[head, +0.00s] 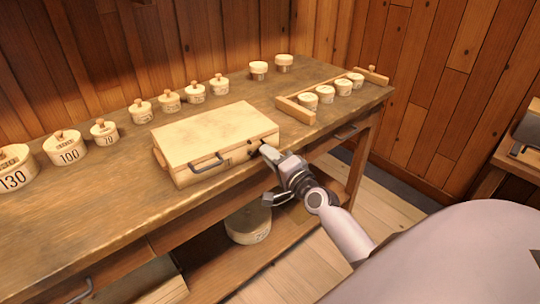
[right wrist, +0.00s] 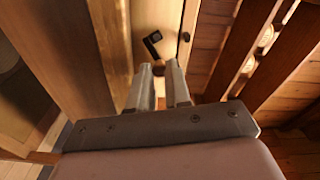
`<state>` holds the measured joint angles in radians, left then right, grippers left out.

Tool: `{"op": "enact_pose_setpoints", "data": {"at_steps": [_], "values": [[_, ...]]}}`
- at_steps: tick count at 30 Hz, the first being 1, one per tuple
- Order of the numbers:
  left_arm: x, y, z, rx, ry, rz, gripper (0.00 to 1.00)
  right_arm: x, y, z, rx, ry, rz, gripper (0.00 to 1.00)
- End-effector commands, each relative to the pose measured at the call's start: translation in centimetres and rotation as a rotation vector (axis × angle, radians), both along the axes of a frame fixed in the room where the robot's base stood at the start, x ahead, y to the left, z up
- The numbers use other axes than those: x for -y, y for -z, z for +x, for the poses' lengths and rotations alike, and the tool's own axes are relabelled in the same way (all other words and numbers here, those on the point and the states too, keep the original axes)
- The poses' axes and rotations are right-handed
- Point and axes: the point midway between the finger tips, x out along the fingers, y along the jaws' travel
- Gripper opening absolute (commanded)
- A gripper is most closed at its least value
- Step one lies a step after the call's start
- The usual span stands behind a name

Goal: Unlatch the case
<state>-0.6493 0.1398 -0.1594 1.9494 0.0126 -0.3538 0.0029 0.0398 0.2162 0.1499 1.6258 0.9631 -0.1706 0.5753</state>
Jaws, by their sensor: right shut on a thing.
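The pale wooden case (head: 215,132) lies closed on the workbench, with a dark handle (head: 206,163) on its front face. In the right wrist view the case's pale side (right wrist: 158,15) is ahead of the fingers and carries a small dark latch (right wrist: 152,42). My right gripper (head: 267,151) is at the front right corner of the case. It is shut on the latch, whose near end is partly hidden by the fingers; the fingertips also show in the right wrist view (right wrist: 159,70). My left gripper is not in view.
A wooden rack (head: 296,110) with small round pots stands right of the case. A large round container (head: 248,224) sits on the shelf below.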

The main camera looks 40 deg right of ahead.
Motion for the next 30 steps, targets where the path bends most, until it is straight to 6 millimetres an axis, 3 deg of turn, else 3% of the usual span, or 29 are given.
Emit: {"op": "enact_pose_setpoints", "data": {"at_steps": [12,13,15,25,30], "values": [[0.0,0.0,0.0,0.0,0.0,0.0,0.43,0.0,0.1,0.0,-0.001,0.0,0.006,0.0],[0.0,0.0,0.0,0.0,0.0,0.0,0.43,0.0,0.1,0.0,-0.001,0.0,0.006,0.24],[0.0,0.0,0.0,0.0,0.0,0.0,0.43,0.0,0.1,0.0,-0.001,0.0,0.006,0.44],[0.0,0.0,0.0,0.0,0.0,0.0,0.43,0.0,0.1,-0.2,-0.001,0.0,0.005,0.44],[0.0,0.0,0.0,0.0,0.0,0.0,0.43,-0.1,0.2,-1.7,-0.003,0.0,0.005,0.44]]}}
